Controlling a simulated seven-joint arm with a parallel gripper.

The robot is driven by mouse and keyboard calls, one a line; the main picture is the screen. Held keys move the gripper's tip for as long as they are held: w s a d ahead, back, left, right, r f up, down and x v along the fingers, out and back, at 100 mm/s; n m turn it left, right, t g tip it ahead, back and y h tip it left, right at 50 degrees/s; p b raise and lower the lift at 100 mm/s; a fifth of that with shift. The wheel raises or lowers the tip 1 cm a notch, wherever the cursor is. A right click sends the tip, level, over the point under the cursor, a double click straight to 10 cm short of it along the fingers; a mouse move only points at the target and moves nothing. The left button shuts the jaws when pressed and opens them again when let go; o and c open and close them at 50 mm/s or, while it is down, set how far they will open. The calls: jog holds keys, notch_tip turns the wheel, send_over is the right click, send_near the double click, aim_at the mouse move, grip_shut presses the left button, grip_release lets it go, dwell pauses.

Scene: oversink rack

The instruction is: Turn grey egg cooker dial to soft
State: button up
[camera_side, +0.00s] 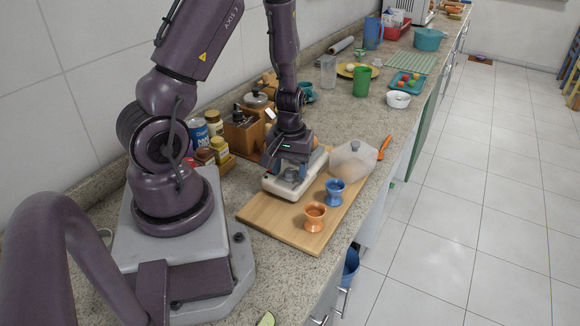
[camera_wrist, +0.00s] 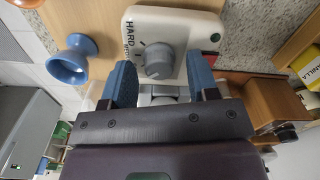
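The cream egg cooker (camera_side: 280,190) sits on a wooden board under my gripper (camera_side: 290,168). In the wrist view the egg cooker (camera_wrist: 203,27) shows its grey round dial (camera_wrist: 158,60). The word HARD is printed at its left edge; a second word near the dial is partly hidden and unclear. My gripper's two blue fingers (camera_wrist: 160,72) are apart, one on each side of the dial, with a visible gap to it in this view. I cannot tell how high the fingertips are above the panel. Nothing is held.
A blue egg cup (camera_side: 336,190) and an orange egg cup (camera_side: 315,218) stand on the wooden board (camera_side: 265,225), beside a clear lid (camera_side: 353,160). Wooden boxes and jars (camera_side: 215,152) stand close behind my gripper. An orange-handled tool (camera_side: 385,146) lies near the counter edge.

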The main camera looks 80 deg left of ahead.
aim_at(291, 170)
jog(key=m, duration=0.3)
jog(key=shift+m, duration=0.3)
jog(key=m, duration=1)
jog(key=shift+d, duration=0.1)
jog(key=m, duration=0.2)
jog(key=shift+m, duration=0.4)
notch_tip(291, 170, up, 12)
jog(key=s+d+r+n+t, duration=0.3)
jog(key=d+r+n+t, duration=0.1)
jog(key=d+r, duration=1)
jog(key=shift+s+d+r+n+t, duration=0.15)
jog(key=shift+d+r+n+t, duration=0.25)
jog(key=shift+n, duration=0.3)
